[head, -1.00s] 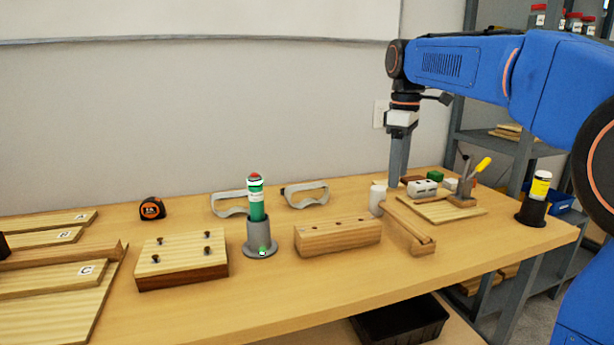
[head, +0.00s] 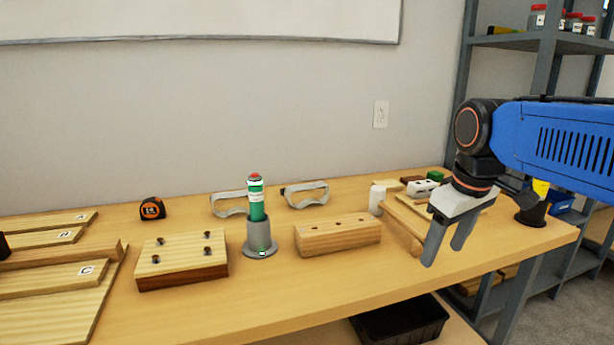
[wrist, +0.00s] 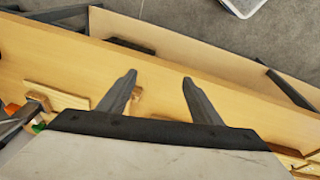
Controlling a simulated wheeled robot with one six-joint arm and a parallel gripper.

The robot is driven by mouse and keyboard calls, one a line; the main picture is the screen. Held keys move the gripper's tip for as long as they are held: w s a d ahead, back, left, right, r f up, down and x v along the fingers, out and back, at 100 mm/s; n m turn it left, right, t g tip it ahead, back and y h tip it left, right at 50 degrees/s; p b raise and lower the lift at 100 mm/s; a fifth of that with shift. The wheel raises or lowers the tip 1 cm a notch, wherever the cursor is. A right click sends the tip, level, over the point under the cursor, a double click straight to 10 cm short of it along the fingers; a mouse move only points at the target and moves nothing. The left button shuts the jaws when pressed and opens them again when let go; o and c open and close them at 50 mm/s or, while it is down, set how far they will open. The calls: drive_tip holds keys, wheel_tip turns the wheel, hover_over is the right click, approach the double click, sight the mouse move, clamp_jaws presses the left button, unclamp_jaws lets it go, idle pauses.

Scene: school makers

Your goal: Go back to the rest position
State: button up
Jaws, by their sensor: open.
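My gripper (head: 447,243) is open, with nothing between its fingers. In the head view it hangs at the right part of the workbench, fingers pointing down, near the front edge. It stands in front of a light wooden board and the end of a wooden rail, and hides part of them. In the wrist view the two fingers of my gripper (wrist: 158,88) are spread apart above the wooden bench top.
The workbench (head: 330,284) holds a green bottle (head: 257,205) in a grey holder, a drilled wood block (head: 338,236), a pegged block (head: 182,257), goggles (head: 305,194) and a tape measure (head: 152,208). A black bin (head: 400,322) sits below. A grey shelf (head: 545,60) stands behind at right.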

drive_tip(key=s+d+f+m+t, duration=0.2)
drive_tip(key=s+f+m, duration=0.3)
drive_tip(key=s+f, duration=0.8)
drive_tip(key=shift+s+f, duration=0.3)
drive_tip(key=shift+f, duration=0.35)
